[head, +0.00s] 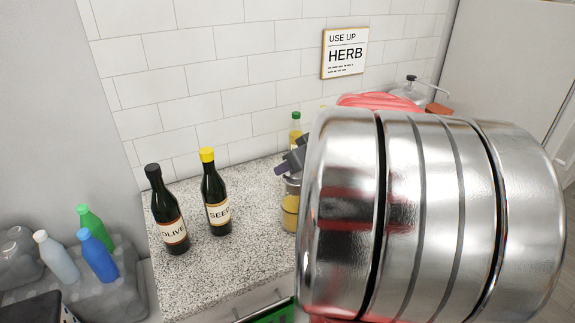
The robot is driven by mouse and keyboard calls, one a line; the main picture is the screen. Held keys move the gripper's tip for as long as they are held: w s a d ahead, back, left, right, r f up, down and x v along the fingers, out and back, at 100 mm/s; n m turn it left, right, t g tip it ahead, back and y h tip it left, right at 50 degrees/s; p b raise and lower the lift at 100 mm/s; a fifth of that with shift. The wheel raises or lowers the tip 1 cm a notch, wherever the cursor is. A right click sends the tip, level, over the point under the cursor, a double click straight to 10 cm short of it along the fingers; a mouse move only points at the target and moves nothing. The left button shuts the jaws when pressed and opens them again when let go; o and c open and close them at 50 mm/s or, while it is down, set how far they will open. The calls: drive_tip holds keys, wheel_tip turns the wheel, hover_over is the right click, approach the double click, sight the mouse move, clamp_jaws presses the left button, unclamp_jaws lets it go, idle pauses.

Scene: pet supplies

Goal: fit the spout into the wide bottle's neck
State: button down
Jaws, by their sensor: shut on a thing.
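My gripper (294,160) shows only as dark grey angular parts at the left edge of my large silver arm link, which hides the rest of it. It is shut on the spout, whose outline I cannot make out. Just below it stands a wide clear bottle (290,211) with yellow content, its right side hidden by my arm. A greyish piece shows at the bottle's top, and I cannot tell whether it touches the neck or is apart from it.
A dark OLIVE bottle (167,210) and a yellow-capped SEED bottle (215,196) stand left on the speckled counter (205,268). A green-capped bottle (296,130) stands behind. Plastic bottles (98,255) sit on a grey crate (130,280) at lower left. A kettle (410,93) is at the back.

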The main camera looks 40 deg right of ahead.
drive_tip(key=shift+f, duration=0.1)
drive_tip(key=c, duration=1.4)
unclamp_jaws()
drive_tip(key=v, duration=1.3)
drive_tip(key=shift+s+r, duration=0.3)
drive_tip(key=shift+s, duration=0.05)
